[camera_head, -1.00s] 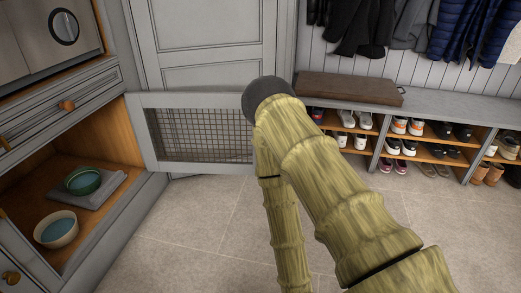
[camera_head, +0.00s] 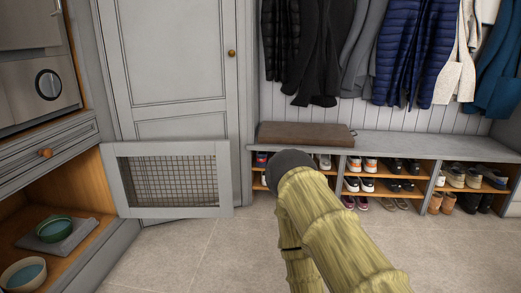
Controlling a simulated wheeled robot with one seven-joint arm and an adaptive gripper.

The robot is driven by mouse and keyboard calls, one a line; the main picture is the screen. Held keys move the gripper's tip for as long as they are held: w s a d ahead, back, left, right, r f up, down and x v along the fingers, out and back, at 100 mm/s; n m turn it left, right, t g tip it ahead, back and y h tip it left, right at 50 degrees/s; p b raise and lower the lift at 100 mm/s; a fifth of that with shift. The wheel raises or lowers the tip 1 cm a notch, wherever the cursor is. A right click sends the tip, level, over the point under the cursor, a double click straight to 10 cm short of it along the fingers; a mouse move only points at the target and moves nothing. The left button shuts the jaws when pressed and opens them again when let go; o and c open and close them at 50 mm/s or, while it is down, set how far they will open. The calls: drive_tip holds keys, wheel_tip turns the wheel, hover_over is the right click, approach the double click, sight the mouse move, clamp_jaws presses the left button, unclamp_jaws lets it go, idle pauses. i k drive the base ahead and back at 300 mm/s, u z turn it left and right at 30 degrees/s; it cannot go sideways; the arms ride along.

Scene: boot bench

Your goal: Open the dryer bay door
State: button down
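A grey framed door with a wire mesh panel (camera_head: 170,180) stands swung out from the right side of an open lower bay (camera_head: 70,192) in the cabinet at left. The bay has a wooden interior and holds bowls. I cannot tell from the picture whether this is the bay the task names. My arm (camera_head: 335,225), with a bamboo-like surface, reaches up from the bottom to a dark rounded end, right of the mesh door in the picture. My gripper is not visible.
A green bowl (camera_head: 55,229) on a folded grey cloth and a pale bowl (camera_head: 23,273) sit in the bay. A drawer (camera_head: 45,152) above is shut. A shoe bench (camera_head: 430,146) with a brown cushion (camera_head: 305,134) lines the back wall under coats. Tiled floor (camera_head: 190,262) is clear.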

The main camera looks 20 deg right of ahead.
sight(220, 149)
drive_tip(key=z, duration=0.65)
drive_tip(key=i, duration=1.15)
drive_tip(key=u, duration=0.4)
